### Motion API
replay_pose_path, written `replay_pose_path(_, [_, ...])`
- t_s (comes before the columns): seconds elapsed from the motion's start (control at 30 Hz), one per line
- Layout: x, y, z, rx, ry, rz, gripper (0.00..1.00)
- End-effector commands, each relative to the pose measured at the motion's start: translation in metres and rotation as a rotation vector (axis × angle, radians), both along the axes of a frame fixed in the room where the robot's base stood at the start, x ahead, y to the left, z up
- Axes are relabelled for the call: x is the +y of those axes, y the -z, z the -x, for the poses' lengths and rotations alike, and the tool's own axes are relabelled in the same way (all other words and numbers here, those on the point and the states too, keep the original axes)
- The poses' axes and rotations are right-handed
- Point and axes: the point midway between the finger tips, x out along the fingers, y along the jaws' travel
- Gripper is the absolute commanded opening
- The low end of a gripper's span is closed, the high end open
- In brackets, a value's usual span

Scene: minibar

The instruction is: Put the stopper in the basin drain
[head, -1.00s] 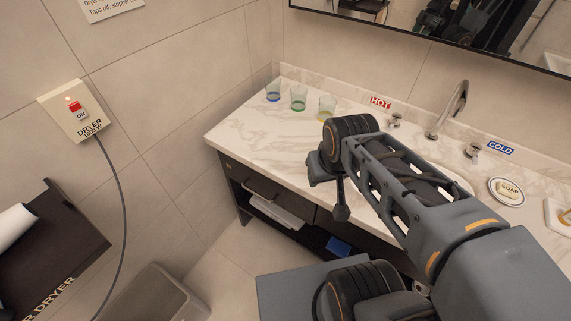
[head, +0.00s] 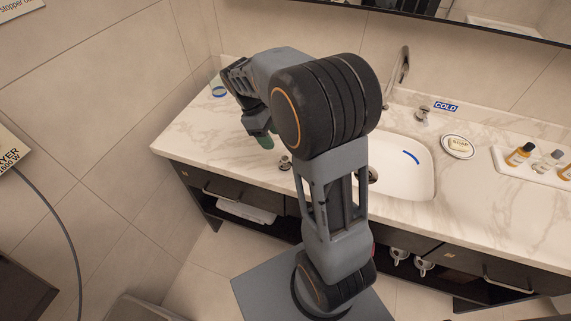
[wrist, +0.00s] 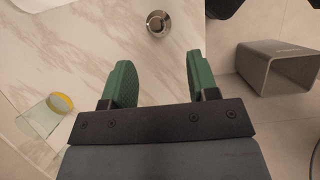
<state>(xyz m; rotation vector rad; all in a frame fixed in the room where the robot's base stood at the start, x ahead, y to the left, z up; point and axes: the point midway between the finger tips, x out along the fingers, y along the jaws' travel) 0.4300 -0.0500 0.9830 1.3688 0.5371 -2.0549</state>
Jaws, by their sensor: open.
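The stopper (head: 285,162), a small round metal piece, sits on the marble counter near its front edge, left of the basin. In the wrist view the stopper (wrist: 158,22) shows at the top middle, beyond my fingertips. My gripper (wrist: 160,80) is open and empty, its two green fingers apart above the counter. In the head view my gripper (head: 262,140) is just left of and behind the stopper. The white basin (head: 408,180) is to the right, partly hidden by my arm. A dark round spot (head: 373,174), perhaps the drain, shows beside my arm.
A glass with a yellow base (wrist: 43,117) is left of my gripper in the wrist view; a blue-based glass (head: 218,91) stands at the back left. Soap (head: 458,145) and a bottle tray (head: 545,171) are to the right. A grey bin (wrist: 275,68) stands on the floor.

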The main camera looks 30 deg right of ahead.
Motion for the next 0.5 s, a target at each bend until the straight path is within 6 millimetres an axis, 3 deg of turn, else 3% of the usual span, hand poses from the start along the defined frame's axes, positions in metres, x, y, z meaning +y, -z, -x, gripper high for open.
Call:
replay_pose_path(0.2, [-0.010, 0.031, 0.010, 0.001, 0.003, 0.001, 0.54])
replay_pose_path(0.5, [-0.015, 0.048, 0.015, -0.001, 0.003, -0.001, 0.54])
